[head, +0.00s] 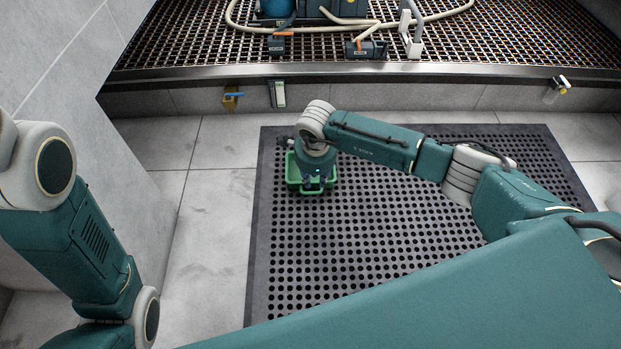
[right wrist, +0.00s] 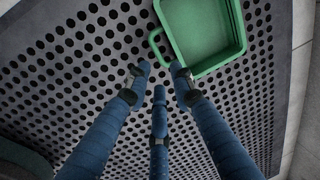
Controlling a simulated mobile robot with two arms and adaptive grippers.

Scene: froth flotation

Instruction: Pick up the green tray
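The green tray (head: 292,174) sits on the black perforated mat near its far left corner, partly hidden by my right wrist. In the right wrist view the tray (right wrist: 205,36) appears empty, with a loop handle (right wrist: 154,46) on its left side. My right gripper (head: 317,186) is above the tray's near side in the head view. In the wrist view its blue fingers (right wrist: 160,76) are spread, with the tips close to the handle and nothing between them. Whether a finger touches the tray I cannot tell. My left gripper is out of view.
The perforated mat (head: 350,245) lies on grey floor tiles (head: 215,215). A raised metal grating (head: 480,40) with hoses and equipment runs along the back. A grey wall (head: 60,60) stands at left.

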